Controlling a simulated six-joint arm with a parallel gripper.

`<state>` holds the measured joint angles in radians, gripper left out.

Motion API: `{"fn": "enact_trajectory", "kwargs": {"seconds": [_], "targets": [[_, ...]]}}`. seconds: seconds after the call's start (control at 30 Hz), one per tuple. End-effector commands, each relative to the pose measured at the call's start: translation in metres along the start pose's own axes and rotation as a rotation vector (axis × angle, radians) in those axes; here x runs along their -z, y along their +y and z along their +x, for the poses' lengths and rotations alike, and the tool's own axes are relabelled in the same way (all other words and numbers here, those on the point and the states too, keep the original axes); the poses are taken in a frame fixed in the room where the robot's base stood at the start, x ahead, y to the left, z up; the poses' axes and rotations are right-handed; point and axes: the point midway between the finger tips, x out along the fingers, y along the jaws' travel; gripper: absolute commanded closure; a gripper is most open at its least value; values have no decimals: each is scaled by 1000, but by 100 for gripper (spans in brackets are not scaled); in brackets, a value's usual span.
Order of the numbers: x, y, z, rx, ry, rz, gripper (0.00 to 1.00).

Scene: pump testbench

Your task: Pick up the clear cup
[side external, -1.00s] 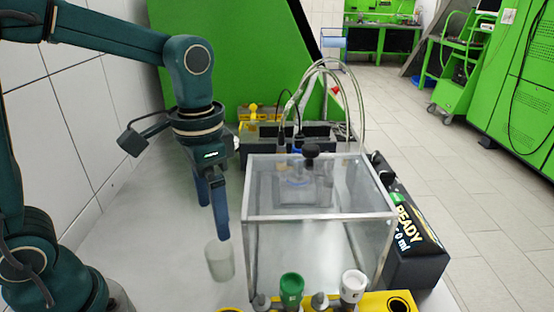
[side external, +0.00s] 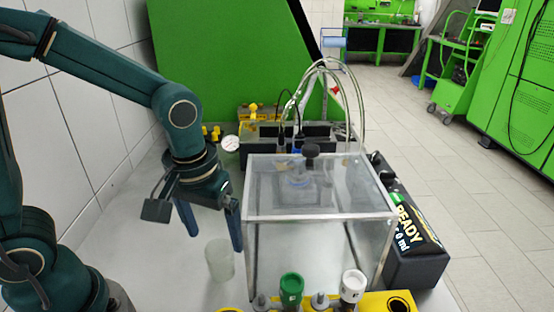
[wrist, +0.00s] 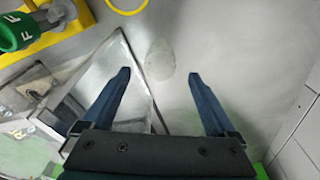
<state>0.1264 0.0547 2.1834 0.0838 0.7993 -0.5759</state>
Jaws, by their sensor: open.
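The clear cup (side external: 219,260) stands upright on the grey bench, left of the clear box. It also shows in the wrist view (wrist: 159,60), faint against the bench, ahead of the fingertips and between their lines. My gripper (side external: 211,242) is open and empty, its two blue fingers pointing down. In the side view the fingers are just above and behind the cup, one on each side of its line. In the wrist view the gripper's fingertips (wrist: 159,73) lie apart with bare bench between them. I see no contact with the cup.
The clear box (side external: 318,217) with metal edges stands close to my right-hand finger in the side view. A yellow holder (side external: 375,303) with a green-capped bottle (side external: 291,287) and a white-capped one (side external: 353,285) is at the front. A tiled wall borders the left; bench left of the cup is free.

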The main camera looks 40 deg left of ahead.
Motion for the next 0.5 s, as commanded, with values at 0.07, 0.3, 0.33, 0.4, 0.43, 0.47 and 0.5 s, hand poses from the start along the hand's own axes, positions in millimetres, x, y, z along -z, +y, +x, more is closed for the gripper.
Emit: {"fn": "enact_trajectory", "kwargs": {"seconds": [0.07,0.3,0.33,0.4,0.43,0.47,0.5], "targets": [[-1,0,7,2,-4,0,7],[-1,-1,35,4,-6,1,7],[-1,-1,38,3,-5,1,7],[-1,-1,44,3,-4,1,7],[0,-1,46,2,-3,1,7],[0,0,47,2,-3,1,7],[-1,0,49,2,-3,1,7]]}}
